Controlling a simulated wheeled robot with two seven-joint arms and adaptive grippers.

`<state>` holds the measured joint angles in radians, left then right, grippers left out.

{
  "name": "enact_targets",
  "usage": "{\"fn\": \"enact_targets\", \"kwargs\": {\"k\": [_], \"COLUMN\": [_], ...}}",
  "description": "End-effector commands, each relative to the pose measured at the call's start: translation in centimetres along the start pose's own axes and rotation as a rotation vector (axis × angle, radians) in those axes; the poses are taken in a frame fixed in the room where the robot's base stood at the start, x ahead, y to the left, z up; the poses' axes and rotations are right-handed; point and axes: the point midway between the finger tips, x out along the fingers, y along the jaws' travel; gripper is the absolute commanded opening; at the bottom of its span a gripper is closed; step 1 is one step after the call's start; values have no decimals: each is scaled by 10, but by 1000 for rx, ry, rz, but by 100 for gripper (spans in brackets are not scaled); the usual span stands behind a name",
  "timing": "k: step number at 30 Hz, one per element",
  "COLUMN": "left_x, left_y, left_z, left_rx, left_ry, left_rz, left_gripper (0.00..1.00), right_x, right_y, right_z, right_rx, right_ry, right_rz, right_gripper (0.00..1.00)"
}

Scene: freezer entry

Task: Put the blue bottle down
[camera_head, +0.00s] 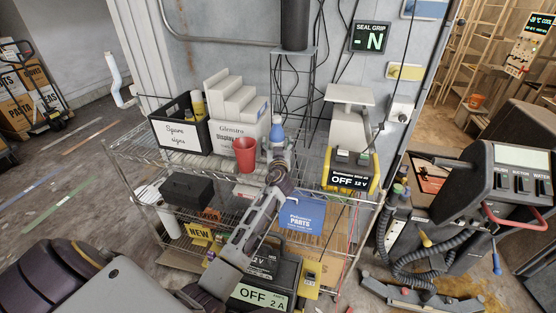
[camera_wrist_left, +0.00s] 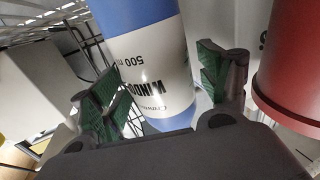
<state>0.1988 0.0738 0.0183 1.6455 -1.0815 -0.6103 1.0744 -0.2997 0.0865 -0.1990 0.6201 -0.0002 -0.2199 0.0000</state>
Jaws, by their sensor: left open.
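The blue bottle (camera_head: 277,128) stands upright on the top shelf of the wire rack, with its lower part hidden behind my gripper in the head view. In the left wrist view the bottle (camera_wrist_left: 150,65) shows blue with a white label, upside down in that picture. My left gripper (camera_head: 277,158) is open, at the bottle's near side. In the left wrist view its two green-padded fingers (camera_wrist_left: 165,90) are spread on either side of the bottle, with visible gaps. Whether the bottle's base rests on the shelf is hidden. My right gripper is not in view.
A red cup (camera_head: 244,155) stands close left of the bottle and also shows in the left wrist view (camera_wrist_left: 292,75). A black crate (camera_head: 181,134) and white box (camera_head: 233,128) are further left. A yellow-black battery unit (camera_head: 348,171) stands right on the wire rack (camera_head: 305,178).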

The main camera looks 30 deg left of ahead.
Motion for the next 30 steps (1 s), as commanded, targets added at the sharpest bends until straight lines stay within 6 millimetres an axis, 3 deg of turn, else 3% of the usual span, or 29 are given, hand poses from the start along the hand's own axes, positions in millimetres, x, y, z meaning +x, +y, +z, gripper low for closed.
{"fn": "enact_targets", "kwargs": {"k": [13,25,30], "left_x": [-45,-88,-103], "left_y": [0,0,0], "left_z": [2,2,2], "left_rx": [-2,-1,-2], "left_ry": [-1,-1,-1], "left_rz": [0,-1,-1], "left_gripper": [76,76,76], "right_x": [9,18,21], "right_y": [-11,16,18], "right_z": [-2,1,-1], "right_rx": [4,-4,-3], "right_ry": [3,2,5], "right_rz": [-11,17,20], "right_gripper": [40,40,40]}}
